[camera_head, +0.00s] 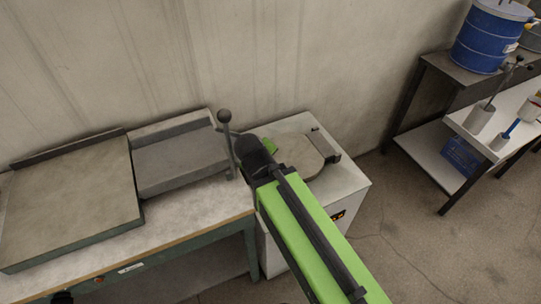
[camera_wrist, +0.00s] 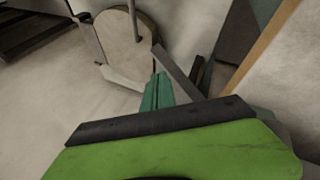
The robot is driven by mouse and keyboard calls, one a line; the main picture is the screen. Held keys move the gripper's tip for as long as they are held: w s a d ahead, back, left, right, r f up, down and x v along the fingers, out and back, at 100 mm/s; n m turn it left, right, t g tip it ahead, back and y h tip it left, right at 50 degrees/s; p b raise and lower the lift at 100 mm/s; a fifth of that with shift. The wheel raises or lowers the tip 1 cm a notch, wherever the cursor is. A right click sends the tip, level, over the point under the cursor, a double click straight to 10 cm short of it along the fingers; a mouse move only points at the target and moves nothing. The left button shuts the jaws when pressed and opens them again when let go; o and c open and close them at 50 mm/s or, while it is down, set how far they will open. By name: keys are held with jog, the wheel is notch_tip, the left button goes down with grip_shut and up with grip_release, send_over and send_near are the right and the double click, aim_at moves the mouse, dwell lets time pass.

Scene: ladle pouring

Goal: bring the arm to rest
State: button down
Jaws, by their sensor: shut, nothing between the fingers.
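My arm reaches from the bottom of the head view up over the front of a white cabinet (camera_head: 350,185). My gripper is mostly hidden there behind the dark wrist; a small green part (camera_head: 270,146) shows past it. In the wrist view, the teal fingers of my gripper (camera_wrist: 158,88) are together, with nothing visible between them. They point toward a round beige plate (camera_wrist: 120,42), which also shows on the cabinet top in the head view (camera_head: 304,157). I cannot tell how far the fingers are above it.
A worktable at left bears a large flat slab (camera_head: 70,200) and a grey block (camera_head: 180,160). A knobbed rod (camera_head: 225,118) stands close left of my wrist. At right, a dark rack holds a blue drum (camera_head: 485,38) and a grey cylinder (camera_head: 479,117). Open floor (camera_head: 420,240) lies between.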

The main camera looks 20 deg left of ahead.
jog(key=w+d+r+m+g+h+p, duration=0.1)
jog(key=w+d+m, duration=0.3)
jog(key=d, duration=1)
jog(key=w+d+m+g+h+p, duration=0.15)
jog(key=w+d, duration=0.45)
jog(key=d, duration=0.8)
jog(key=s+d+m+g+y, duration=0.1)
jog(key=s+d+m, duration=0.15)
jog(key=d, duration=0.35)
jog(key=s+d+m+g, duration=0.1)
jog(key=s+d+m, duration=0.15)
jog(key=d, duration=0.25)
jog(key=s+a+m+g, duration=0.1)
jog(key=s+a+f+m+g+y, duration=0.1)
jog(key=shift+s+f+p, duration=0.2)
jog(key=shift+s+p, duration=0.1)
